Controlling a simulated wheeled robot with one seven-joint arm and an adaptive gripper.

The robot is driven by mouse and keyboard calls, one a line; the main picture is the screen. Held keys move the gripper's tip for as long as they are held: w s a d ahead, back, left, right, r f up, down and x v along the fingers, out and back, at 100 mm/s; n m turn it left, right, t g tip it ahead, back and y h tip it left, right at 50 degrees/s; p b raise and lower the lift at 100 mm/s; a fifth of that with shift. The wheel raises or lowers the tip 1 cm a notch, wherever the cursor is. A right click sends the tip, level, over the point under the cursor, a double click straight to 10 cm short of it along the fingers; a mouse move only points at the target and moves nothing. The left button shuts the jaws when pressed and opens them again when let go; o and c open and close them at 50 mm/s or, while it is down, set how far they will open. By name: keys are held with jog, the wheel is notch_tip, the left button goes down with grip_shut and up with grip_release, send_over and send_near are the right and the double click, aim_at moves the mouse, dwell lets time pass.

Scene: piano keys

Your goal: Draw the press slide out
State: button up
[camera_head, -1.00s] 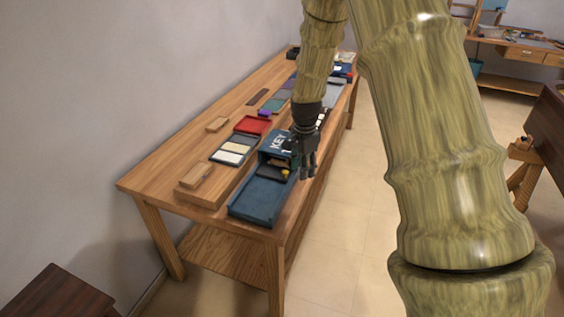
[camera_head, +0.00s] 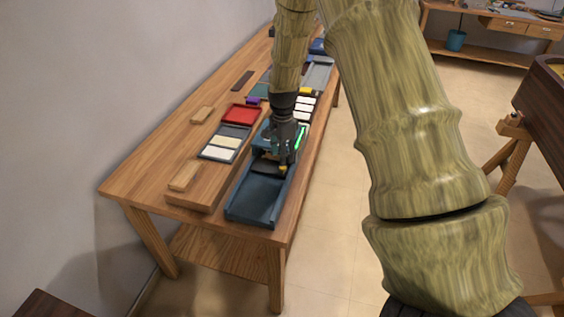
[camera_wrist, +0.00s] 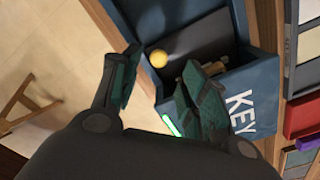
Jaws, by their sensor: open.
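The blue press marked KEY (camera_wrist: 241,112) stands at the near end of the workbench. Its long shallow blue tray (camera_head: 258,199) reaches toward the bench's near edge. A dark slide piece (camera_wrist: 200,45) with a round yellow knob (camera_wrist: 158,58) shows at the press opening; the knob also shows in the head view (camera_head: 283,168). My gripper (camera_head: 280,158) is over the press opening, fingers down. In the wrist view its open fingers (camera_wrist: 160,85) are on either side of the knob's line, with the knob slightly beyond them. I cannot tell whether they touch anything.
A green lit strip (camera_head: 300,137) is on the press's right side. Left of the press are a wooden block (camera_head: 184,175), a tray of pale pieces (camera_head: 225,142) and a red tray (camera_head: 241,113). Open floor (camera_head: 335,220) lies right of the workbench (camera_head: 150,165).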

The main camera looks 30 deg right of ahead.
jog(key=shift+s+f+p, duration=0.1)
jog(key=shift+f+p, duration=0.55)
jog(key=shift+f, duration=1.95)
grip_shut()
